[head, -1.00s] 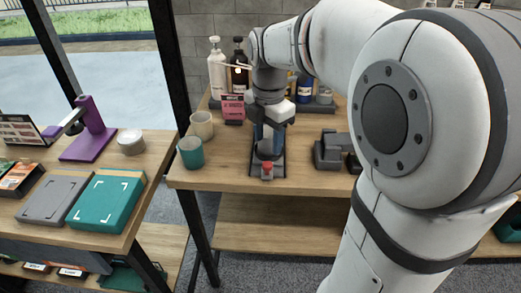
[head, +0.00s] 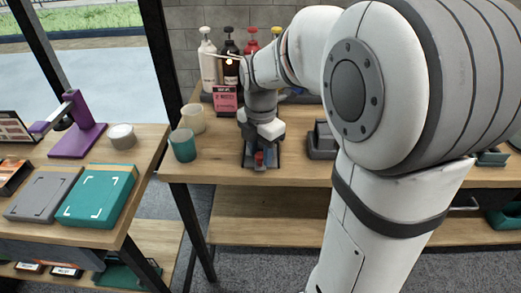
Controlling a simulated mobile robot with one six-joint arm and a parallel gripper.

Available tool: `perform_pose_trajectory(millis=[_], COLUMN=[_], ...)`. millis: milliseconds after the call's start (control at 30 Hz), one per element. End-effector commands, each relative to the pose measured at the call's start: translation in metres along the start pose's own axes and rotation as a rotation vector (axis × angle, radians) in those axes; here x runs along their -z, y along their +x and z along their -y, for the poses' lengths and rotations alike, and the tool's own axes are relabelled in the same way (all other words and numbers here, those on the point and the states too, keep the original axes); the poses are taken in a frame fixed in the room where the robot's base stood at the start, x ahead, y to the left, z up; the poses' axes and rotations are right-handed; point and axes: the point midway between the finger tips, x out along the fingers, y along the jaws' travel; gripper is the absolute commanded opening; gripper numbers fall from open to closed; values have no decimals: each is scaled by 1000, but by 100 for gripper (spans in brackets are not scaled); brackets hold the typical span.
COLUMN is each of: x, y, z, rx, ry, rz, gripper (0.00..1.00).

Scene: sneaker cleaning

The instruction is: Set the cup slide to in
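The cup slide seems to be the small dark fixture (head: 247,162) near the front edge of the wooden table, below my gripper; its position is hard to tell. My gripper (head: 261,147) points down right over the fixture, at the red part. Its fingers are small and partly hidden, so I cannot tell whether they touch or grip it. A cream cup (head: 193,119) and a teal cup (head: 182,146) stand upright to the left, apart from my gripper.
Pump bottles (head: 208,60) and a pink sign (head: 225,98) stand behind, left of my arm. A dark grey block (head: 321,142) sits to the right. The left table holds a purple stand (head: 85,135) and a teal box (head: 95,196). My arm hides the right side.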

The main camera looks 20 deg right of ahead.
Motion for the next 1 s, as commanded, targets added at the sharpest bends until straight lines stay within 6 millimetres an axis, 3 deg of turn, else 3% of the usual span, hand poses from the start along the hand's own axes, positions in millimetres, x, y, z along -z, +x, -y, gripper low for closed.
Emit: perform_pose_trajectory(millis=[400,767,1000], x=[0,-5,-38], y=[0,-1,-4], z=[0,-4,-36], rx=[0,1,1], ry=[1,2,4], rz=[0,0,0], gripper=[1,0,0])
